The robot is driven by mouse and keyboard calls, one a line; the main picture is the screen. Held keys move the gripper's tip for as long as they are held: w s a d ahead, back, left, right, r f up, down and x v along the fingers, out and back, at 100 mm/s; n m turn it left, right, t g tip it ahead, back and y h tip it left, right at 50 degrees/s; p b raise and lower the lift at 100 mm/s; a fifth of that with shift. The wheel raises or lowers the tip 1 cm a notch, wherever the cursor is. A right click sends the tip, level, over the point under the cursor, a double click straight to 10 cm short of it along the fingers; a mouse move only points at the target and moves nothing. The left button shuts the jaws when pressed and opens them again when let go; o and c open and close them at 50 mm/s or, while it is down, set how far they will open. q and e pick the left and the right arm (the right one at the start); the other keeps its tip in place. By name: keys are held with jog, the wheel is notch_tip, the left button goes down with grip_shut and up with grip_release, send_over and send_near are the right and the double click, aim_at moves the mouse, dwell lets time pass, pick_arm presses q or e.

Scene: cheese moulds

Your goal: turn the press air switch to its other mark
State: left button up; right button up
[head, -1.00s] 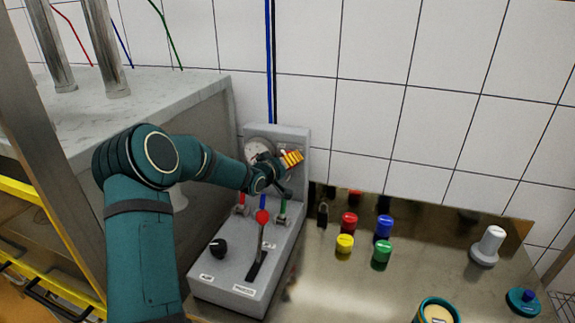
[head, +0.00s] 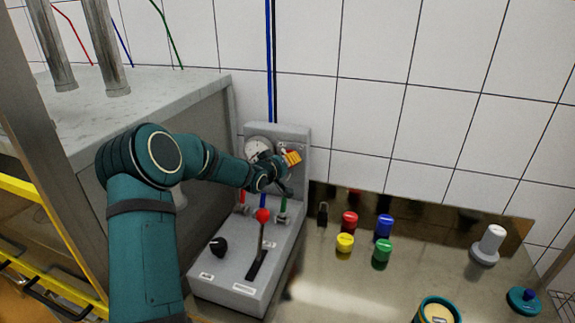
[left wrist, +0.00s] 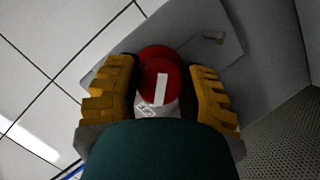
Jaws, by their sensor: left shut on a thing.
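The press air switch shows in the left wrist view as a round red knob (left wrist: 148,80) with a white bar on its face. A white label plate (left wrist: 143,109) shows partly beneath it, its marks unreadable. My left gripper (left wrist: 160,92) has its yellow fingers on either side of the knob, shut on it. In the head view my left gripper (head: 289,160) is at the upright back panel of the grey control box (head: 298,133), beside a round gauge (head: 257,148). The gripper mostly hides the knob there. My right gripper is not in view.
The box also carries a red-ball lever (head: 262,216), a black knob (head: 218,246) and coloured hose fittings. Several coloured caps, including a yellow one (head: 345,243), stand on the steel table (head: 340,285) to the right. The press (head: 190,100) stands left.

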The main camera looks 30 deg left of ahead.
pick_arm(q)
jog(key=shift+f+b, duration=0.15)
jog(key=shift+b, duration=0.2)
jog(key=m+y+b, duration=0.1)
jog(key=m+b, duration=0.1)
jog(key=b, duration=0.2)
jog(key=m+g+y+b, duration=0.1)
jog(key=m+b, duration=0.1)
jog(key=b, duration=0.2)
jog(key=shift+d+f, duration=0.1)
jog(key=shift+d, duration=0.05)
jog(key=shift+m+y+b, duration=0.6)
jog(key=shift+m+b, duration=0.1)
jog(key=shift+b, duration=0.1)
jog(key=shift+r+m+y, duration=0.2)
jog(key=shift+m+y, duration=0.1)
jog(key=shift+m, duration=0.3)
jog(key=m+y+p, duration=0.2)
jog(key=m, duration=0.1)
jog(key=shift+m+y+p, duration=0.3)
jog(key=shift+m+y, duration=0.1)
jog(key=shift+m, duration=0.5)
jog(key=shift+a+m+y, duration=0.2)
jog(key=shift+m+y, duration=0.1)
jog(key=shift+m, duration=0.3)
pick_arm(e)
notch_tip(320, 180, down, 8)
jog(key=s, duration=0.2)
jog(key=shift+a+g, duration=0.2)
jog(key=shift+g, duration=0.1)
